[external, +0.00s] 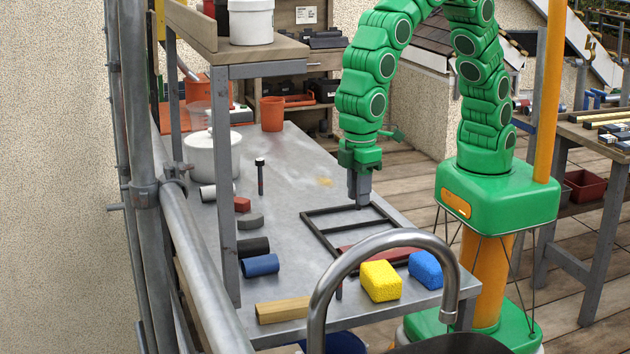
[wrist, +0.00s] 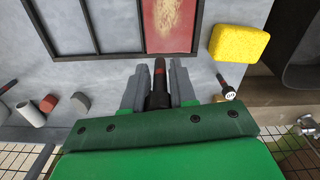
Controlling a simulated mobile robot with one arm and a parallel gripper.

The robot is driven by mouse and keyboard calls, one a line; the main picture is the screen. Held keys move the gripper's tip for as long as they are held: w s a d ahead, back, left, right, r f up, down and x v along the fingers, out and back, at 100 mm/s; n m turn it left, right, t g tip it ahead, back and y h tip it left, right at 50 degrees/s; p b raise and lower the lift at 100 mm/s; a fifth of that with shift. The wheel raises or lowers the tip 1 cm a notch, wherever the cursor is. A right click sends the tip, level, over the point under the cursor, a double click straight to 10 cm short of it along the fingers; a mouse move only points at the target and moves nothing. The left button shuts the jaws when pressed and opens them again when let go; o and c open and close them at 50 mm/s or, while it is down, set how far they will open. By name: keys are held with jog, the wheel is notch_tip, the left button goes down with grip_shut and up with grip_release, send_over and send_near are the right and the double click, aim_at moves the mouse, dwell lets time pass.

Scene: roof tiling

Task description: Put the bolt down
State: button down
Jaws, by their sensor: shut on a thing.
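In the wrist view my gripper (wrist: 158,82) is shut on a dark bolt (wrist: 158,94) with a reddish tip, which sits between the grey fingers. In the external view my gripper (external: 360,200) points down at the black frame's far side, and the held bolt cannot be made out. The black frame (external: 312,228) lies on the grey table, with a red panel (external: 372,256) in one section; the frame (wrist: 98,57) is just ahead of the fingers in the wrist view. A similar bolt stands upright (external: 260,178) at left; another (external: 338,288) is by the frame's near side.
A yellow sponge (external: 380,281) and a blue sponge (external: 426,268) lie near the table's front edge. A white pot (external: 212,158), small cylinders and blocks line the left side. A curved metal tap (external: 385,238) stands in the foreground. The table behind the frame is mostly clear.

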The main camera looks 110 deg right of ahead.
jog(key=w+a+f, duration=0.1)
jog(key=w+f, duration=0.1)
jog(key=w, duration=0.1)
jog(key=w+a+f, duration=0.1)
jog(key=w+f, duration=0.1)
jog(key=w, duration=0.1)
jog(key=w+a+f, duration=0.1)
jog(key=w+f, duration=0.2)
jog(key=shift+w+a+f, duration=0.1)
jog(key=shift+w+a, duration=0.05)
jog(key=shift+a, duration=0.25)
jog(key=shift+w+a+f, duration=0.25)
jog(key=shift+w+f, duration=0.3)
jog(key=shift+f, duration=1.7)
jog(key=c, duration=0.9)
grip_release()
jog(key=shift+f, duration=0.1)
